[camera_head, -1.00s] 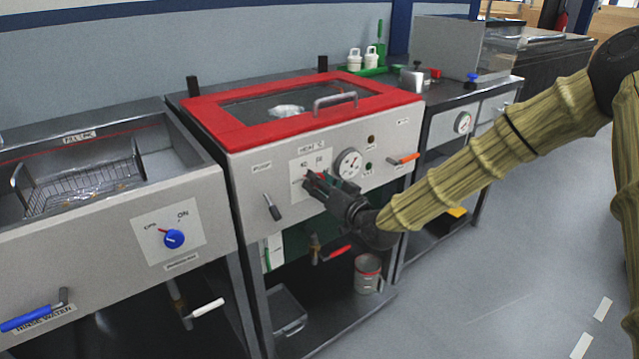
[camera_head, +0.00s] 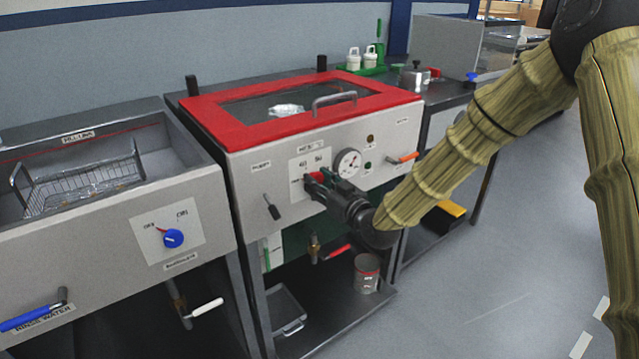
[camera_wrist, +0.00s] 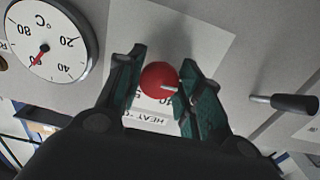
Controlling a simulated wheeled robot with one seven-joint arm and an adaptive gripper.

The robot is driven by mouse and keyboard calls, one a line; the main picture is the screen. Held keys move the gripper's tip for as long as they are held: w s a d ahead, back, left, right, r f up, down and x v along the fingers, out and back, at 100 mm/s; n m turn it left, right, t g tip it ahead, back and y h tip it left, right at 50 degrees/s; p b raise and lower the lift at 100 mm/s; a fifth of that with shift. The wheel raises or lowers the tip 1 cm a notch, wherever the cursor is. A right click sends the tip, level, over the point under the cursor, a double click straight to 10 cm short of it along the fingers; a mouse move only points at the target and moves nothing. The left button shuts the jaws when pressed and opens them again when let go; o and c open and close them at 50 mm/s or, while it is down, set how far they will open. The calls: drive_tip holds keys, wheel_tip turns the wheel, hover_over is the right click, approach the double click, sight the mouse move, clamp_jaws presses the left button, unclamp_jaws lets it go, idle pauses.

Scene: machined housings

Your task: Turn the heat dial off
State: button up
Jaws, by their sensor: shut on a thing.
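The heat dial is a red round knob (camera_wrist: 160,80) with a pale pointer line, on a white label plate (camera_head: 297,165) on the front of the red-lidded machine (camera_head: 240,185). It also shows in the head view as a small red patch (camera_head: 315,177), mostly hidden by my gripper. My gripper (camera_wrist: 163,84) has its two green fingers on either side of the knob, shut on it. In the head view my gripper (camera_head: 316,182) reaches the panel from the right. The lettering under the knob is partly covered.
A round temperature gauge (camera_head: 347,163) sits right of the dial, and a black-handled lever (camera_head: 272,208) left of it. An orange-handled lever (camera_head: 403,158) sticks out farther right. A blue knob (camera_head: 173,238) is on the sink unit at left.

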drive_tip(key=shift+f, duration=0.1)
drive_tip(key=o, duration=1)
drive_tip(key=shift+d, duration=0.1)
drive_tip(key=v, duration=1.2)
